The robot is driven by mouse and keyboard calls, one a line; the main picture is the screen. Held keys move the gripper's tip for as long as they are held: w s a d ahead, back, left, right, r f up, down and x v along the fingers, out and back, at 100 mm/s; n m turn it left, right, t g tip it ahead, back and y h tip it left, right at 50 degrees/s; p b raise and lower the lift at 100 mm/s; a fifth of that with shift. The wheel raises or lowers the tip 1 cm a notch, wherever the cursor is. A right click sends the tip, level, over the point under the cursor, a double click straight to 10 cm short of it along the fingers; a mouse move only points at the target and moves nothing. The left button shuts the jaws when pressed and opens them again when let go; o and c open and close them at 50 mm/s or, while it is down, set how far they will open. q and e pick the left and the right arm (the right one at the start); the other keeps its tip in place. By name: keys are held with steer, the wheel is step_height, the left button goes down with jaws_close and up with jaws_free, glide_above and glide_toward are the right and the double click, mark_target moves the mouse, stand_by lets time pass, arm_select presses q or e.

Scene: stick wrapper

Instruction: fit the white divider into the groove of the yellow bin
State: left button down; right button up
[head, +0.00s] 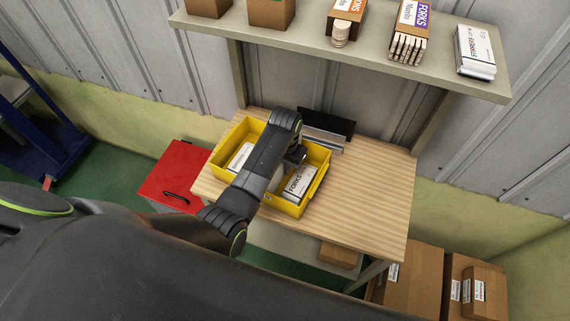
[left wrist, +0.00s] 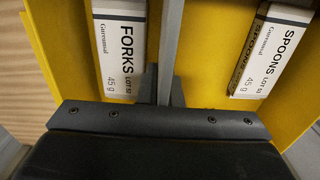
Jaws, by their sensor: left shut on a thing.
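The yellow bin (head: 319,153) stands on the wooden table. My left gripper (head: 296,155) is over the middle of the bin, and its arm covers part of it. In the left wrist view my left gripper (left wrist: 164,88) is shut on the white divider (left wrist: 172,40), which shows edge-on as a narrow grey strip. The divider stands between a FORKS box (left wrist: 122,45) and a SPOONS box (left wrist: 272,48) inside the bin (left wrist: 205,50). The groove and the divider's lower edge are hidden, so I cannot tell whether it is seated. My right gripper is not in view.
A black panel with a grey holder (head: 322,137) stands behind the bin. The table's right side (head: 370,190) is clear. A shelf (head: 370,55) with several boxes hangs above the back. A red cabinet (head: 172,175) is left of the table; cardboard boxes (head: 415,275) stand lower right.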

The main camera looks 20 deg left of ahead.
arm_select(q)
steer(key=shift+f+b, duration=0.55)
steer(key=shift+f, duration=0.65)
steer(key=c, duration=1.5)
jaws_free()
steer(key=shift+r, duration=0.1)
